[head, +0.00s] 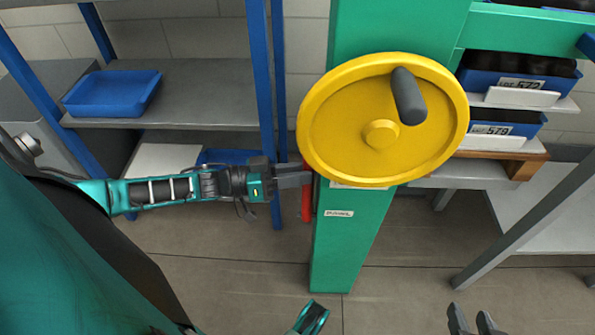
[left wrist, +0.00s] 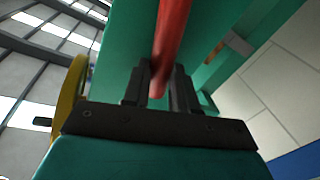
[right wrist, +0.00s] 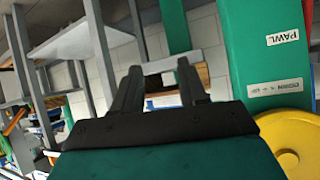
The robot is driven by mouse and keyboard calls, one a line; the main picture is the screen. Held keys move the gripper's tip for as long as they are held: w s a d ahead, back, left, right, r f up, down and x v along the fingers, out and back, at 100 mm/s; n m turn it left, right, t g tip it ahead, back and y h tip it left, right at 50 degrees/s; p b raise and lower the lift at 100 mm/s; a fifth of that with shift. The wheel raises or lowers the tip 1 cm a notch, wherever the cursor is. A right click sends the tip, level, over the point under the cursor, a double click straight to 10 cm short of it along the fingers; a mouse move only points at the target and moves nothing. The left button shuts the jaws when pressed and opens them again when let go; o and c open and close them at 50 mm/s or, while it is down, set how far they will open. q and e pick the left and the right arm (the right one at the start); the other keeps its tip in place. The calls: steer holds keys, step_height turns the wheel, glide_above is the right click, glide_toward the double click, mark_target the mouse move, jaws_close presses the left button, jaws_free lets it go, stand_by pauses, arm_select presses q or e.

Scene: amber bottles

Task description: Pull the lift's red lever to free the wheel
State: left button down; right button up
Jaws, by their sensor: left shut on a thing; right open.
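The red lever (head: 306,205) hangs along the left side of the lift's green post (head: 345,235), beside a "PAWL" label. My left gripper (head: 305,178) is at the lever, just left of the post. In the left wrist view the red lever (left wrist: 171,45) runs down between the two dark fingers, and the gripper (left wrist: 165,88) is shut on it. The yellow wheel (head: 345,125) with a dark grey handle (head: 408,96) sits on the front of the post, above and right of the lever. My right gripper (head: 472,318) is open and empty at the bottom right.
Blue-framed shelves with a blue tray (head: 112,93) stand at the left. At the right, blue crates (head: 515,78) of dark bottles sit on the lift's levels. A grey table leg (head: 520,220) slants at the lower right. The floor around the post's foot is clear.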

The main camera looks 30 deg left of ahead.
arm_select(q)
steer(key=s+d+f+m+h+p, duration=0.1)
steer(key=s+d+m+h, duration=0.1)
steer(key=s+d+m, duration=0.3)
steer(key=s+m, duration=0.3)
steer(key=m, duration=0.2)
steer(key=shift+f+m, duration=0.25)
steer(key=shift+m, duration=0.05)
arm_select(e)
steer(key=shift+s+d+r, duration=0.1)
steer(key=shift+d+r, duration=0.1)
steer(key=shift+r, duration=0.15)
arm_select(q)
steer(key=shift+s+f, duration=0.1)
steer(key=shift+s, duration=0.05)
arm_select(e)
steer(key=shift+a, duration=0.1)
arm_select(q)
steer(key=c, duration=0.9)
jaws_free()
arm_select(e)
steer(key=shift+f, duration=0.1)
arm_select(q)
steer(key=v, duration=1.3)
steer(key=shift+d+f, duration=0.1)
